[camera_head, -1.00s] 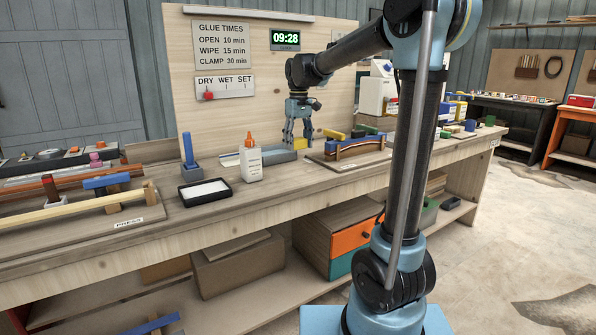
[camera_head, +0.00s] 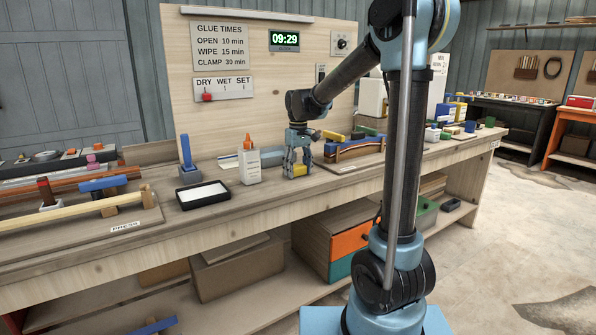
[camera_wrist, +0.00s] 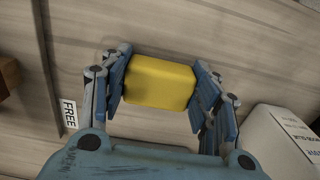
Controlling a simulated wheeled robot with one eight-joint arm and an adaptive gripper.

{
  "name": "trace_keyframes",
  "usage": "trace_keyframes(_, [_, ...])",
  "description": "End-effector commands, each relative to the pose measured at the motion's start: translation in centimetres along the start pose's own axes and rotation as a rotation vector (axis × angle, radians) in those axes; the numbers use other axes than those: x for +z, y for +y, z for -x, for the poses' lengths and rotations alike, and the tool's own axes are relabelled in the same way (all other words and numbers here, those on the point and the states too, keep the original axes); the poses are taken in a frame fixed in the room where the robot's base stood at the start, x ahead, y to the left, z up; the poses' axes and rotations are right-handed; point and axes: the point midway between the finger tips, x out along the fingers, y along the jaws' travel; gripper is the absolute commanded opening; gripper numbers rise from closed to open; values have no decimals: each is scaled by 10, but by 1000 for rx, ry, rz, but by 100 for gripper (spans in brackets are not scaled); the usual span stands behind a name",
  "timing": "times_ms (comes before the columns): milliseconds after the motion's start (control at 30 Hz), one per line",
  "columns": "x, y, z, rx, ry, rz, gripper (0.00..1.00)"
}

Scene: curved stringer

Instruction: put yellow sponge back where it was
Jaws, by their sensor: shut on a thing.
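The yellow sponge (camera_wrist: 159,82) is a rounded block between the two finger pads of my gripper (camera_wrist: 160,88) in the wrist view. My gripper is shut on it from both sides. In the head view the gripper (camera_head: 297,168) points down just above the bench, right of the white glue bottle, and the sponge (camera_head: 298,171) shows yellow between its fingers. I cannot tell whether the sponge touches the bench top. A grey-blue tray (camera_head: 268,157) lies behind the gripper, partly hidden by it.
The glue bottle (camera_head: 249,167) with an orange cap stands close on the left. A black-rimmed white tray (camera_head: 203,194) is further left. A board with a curved clamped piece (camera_head: 354,150) is on the right. The bench front near the gripper is clear.

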Motion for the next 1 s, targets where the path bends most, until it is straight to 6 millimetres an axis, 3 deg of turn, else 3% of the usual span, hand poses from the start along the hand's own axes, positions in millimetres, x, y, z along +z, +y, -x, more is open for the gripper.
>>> trace_keyframes(300, [0, -1, -2, 0, 0, 1, 30])
trace_keyframes(333, [0, -1, -3, 0, 0, 1, 58])
trace_keyframes(400, [0, -1, -2, 0, 0, 1, 74])
trace_keyframes(433, [0, -1, -2, 0, 0, 1, 76])
trace_keyframes(800, [0, 0, -1, 0, 0, 0, 76])
trace_keyframes(1000, [0, 0, 16, 0, 0, 0, 76])
